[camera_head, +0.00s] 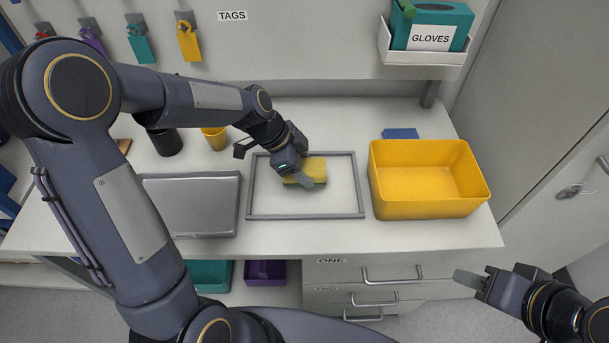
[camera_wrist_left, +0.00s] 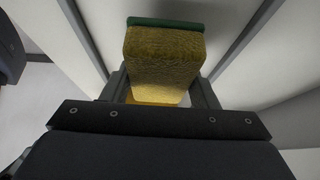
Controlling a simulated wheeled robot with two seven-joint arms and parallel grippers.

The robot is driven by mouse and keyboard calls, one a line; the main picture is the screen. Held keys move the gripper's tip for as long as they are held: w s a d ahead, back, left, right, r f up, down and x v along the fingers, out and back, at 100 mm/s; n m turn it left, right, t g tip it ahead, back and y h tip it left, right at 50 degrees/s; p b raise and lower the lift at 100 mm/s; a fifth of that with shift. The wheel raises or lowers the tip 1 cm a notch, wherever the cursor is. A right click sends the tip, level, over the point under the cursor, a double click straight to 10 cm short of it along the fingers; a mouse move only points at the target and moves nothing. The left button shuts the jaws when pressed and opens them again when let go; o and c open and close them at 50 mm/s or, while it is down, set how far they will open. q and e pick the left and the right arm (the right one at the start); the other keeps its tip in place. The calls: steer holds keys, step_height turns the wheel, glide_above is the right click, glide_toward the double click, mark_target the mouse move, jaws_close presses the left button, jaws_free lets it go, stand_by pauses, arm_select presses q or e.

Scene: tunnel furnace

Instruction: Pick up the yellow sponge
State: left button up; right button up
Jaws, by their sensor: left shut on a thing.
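The yellow sponge (camera_head: 315,168) is inside the grey rectangular frame (camera_head: 304,216) on the white worktop. In the left wrist view the sponge (camera_wrist_left: 163,62) shows a yellow body with a green layer along its far edge. My left gripper (camera_head: 303,178) is shut on the sponge, with one finger on each side of it in the left wrist view (camera_wrist_left: 160,92). The gripper hides part of the sponge in the head view. I cannot tell whether the sponge touches the worktop. My right gripper (camera_head: 470,280) is at the lower right, away from the worktop, and seems empty; its finger gap is unclear.
A yellow bin (camera_head: 430,208) stands right of the frame, with a blue item (camera_head: 400,134) behind it. A grey closed case (camera_head: 195,205) lies to the left. A black cup (camera_head: 165,142) and a yellow cup (camera_head: 214,138) stand behind. A gloves holder (camera_head: 425,55) hangs above.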

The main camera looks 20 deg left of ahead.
arm_select(q)
steer(key=s+a+r+b, duration=0.1)
steer(key=s+a+r, duration=0.2)
steer(key=s+r, duration=0.6)
steer(key=s, duration=0.4)
steer(key=shift+s+a+r+b, duration=0.15)
steer(key=shift+s+r+b, duration=0.15)
steer(key=shift+r+b, duration=0.05)
